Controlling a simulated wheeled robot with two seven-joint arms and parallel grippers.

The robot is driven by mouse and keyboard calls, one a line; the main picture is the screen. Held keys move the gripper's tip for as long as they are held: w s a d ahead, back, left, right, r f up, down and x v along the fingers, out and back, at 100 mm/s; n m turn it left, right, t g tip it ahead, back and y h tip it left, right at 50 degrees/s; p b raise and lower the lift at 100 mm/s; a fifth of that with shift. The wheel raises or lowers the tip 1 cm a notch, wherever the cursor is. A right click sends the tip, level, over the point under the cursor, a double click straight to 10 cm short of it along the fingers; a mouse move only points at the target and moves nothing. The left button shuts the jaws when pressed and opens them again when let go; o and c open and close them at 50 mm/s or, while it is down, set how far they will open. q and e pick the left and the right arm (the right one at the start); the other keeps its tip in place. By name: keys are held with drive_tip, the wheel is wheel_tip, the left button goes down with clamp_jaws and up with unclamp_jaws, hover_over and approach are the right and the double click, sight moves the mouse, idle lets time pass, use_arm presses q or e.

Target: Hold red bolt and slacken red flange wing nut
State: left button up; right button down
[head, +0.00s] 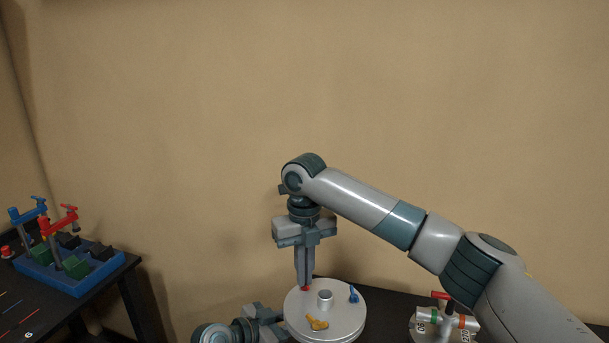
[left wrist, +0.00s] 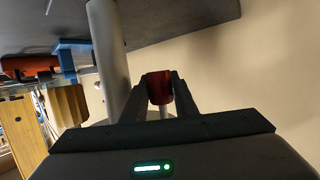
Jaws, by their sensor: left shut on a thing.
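A round silver plate (head: 346,322) stands at the bottom middle of the head view, with a central post (head: 325,299). The red flange wing nut (head: 306,288) is a small red patch at its left rim, mostly hidden. My right gripper (head: 304,286) points straight down at it, fingers close together; their grip is unclear. My left gripper (head: 282,325) comes in low from the left beside the plate, its fingertips hidden there. In the left wrist view it (left wrist: 160,92) is shut on the red bolt (left wrist: 159,88), with the red part between its fingers.
A yellow wing nut (head: 317,323) and a blue one (head: 354,295) are also on the plate. A grey column (left wrist: 108,60) stands close beside my left fingers. A stand with coloured bands (head: 440,320) is at right. A blue tray (head: 85,280) with clamps sits on the left table.

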drive_tip(key=shift+f+n, duration=0.3)
drive_tip(key=shift+n, duration=0.1)
drive_tip(key=n, duration=0.4)
idle(0.4)
drive_tip(key=c, duration=2)
unclamp_jaws()
drive_tip(key=shift+r, duration=0.1)
drive_tip(key=shift+r, duration=0.1)
drive_tip(key=shift+r, duration=2.3)
